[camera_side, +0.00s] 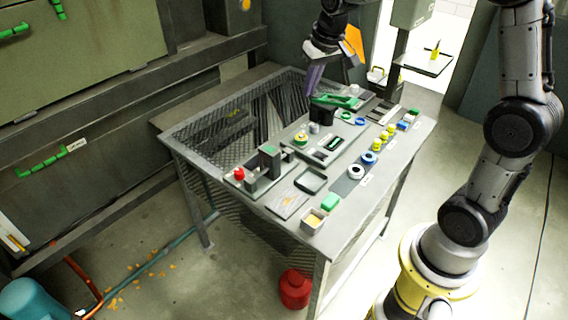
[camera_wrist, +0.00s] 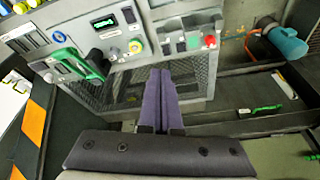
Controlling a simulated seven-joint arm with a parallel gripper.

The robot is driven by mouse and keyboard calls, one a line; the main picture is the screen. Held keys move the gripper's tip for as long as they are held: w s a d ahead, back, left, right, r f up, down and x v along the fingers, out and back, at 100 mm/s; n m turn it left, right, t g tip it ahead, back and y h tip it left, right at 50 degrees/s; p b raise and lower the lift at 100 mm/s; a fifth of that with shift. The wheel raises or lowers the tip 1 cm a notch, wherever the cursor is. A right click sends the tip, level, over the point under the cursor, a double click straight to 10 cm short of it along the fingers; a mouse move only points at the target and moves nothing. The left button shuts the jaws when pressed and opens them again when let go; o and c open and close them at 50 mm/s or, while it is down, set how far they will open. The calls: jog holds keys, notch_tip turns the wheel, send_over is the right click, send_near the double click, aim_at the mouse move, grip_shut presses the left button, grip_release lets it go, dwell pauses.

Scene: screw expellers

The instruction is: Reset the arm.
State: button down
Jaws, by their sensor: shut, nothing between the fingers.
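My gripper (camera_side: 314,78) is above the back part of the grey workbench (camera_side: 296,227) in the side view, pointing down. Its two purple fingers are together in the wrist view (camera_wrist: 162,98), with nothing between them. The fingertips appear over the mesh part of the bench, close to a green-handled tool (camera_side: 338,101) on the right in the side view. In the wrist view that green handle (camera_wrist: 88,66) lies left of the fingers. I cannot tell the exact height of the fingertips above the bench.
A red container (camera_side: 295,288) stands on the floor below. A green cabinet (camera_side: 80,45) is at the left. An orange-striped panel (camera_wrist: 34,120) shows in the wrist view.

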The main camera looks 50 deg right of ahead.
jog(key=s+a+r+n+t, duration=0.1)
jog(key=s+a+r, duration=0.3)
jog(key=s, duration=0.2)
jog(key=s+a+r+n+t, duration=0.1)
jog(key=s+a+r, duration=0.25)
jog(key=s, duration=0.35)
jog(key=s+a+f+n, duration=0.2)
jog(key=s+f, duration=0.3)
jog(key=s, duration=0.7)
jog(key=shift+s+y, duration=0.25)
jog(key=shift+y, duration=0.15)
